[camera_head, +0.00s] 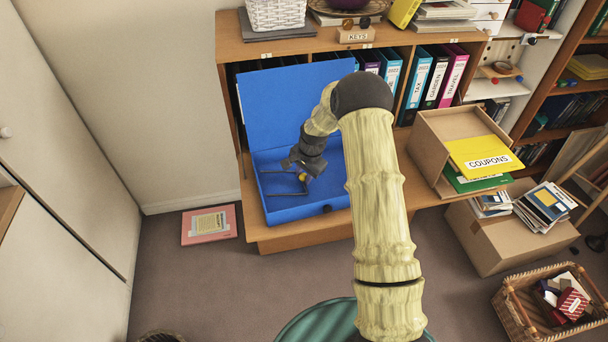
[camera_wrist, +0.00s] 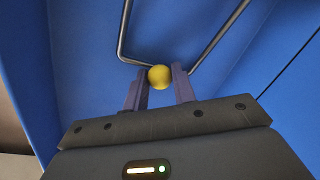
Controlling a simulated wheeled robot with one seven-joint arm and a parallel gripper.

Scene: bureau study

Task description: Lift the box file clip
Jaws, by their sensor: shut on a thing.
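The blue box file (camera_head: 290,211) lies open on the low shelf, its lid (camera_head: 290,100) standing up at the back. The clip is a bent grey metal wire (camera_head: 285,195) inside the box, and it also shows in the wrist view (camera_wrist: 123,35). A yellow ball-shaped knob (camera_wrist: 159,77) sits at the clip's near end. My gripper (camera_wrist: 160,88) is inside the box with its two fingers closed on either side of the yellow knob. In the head view my gripper (camera_head: 302,176) partly hides the knob and clip.
Binders (camera_head: 418,78) stand in the shelf behind the box. A tilted tan box (camera_head: 432,145) with a yellow coupons folder (camera_head: 485,156) is to the right. A pink folder (camera_head: 209,225) lies on the floor at left. A wicker basket (camera_head: 510,305) is at lower right.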

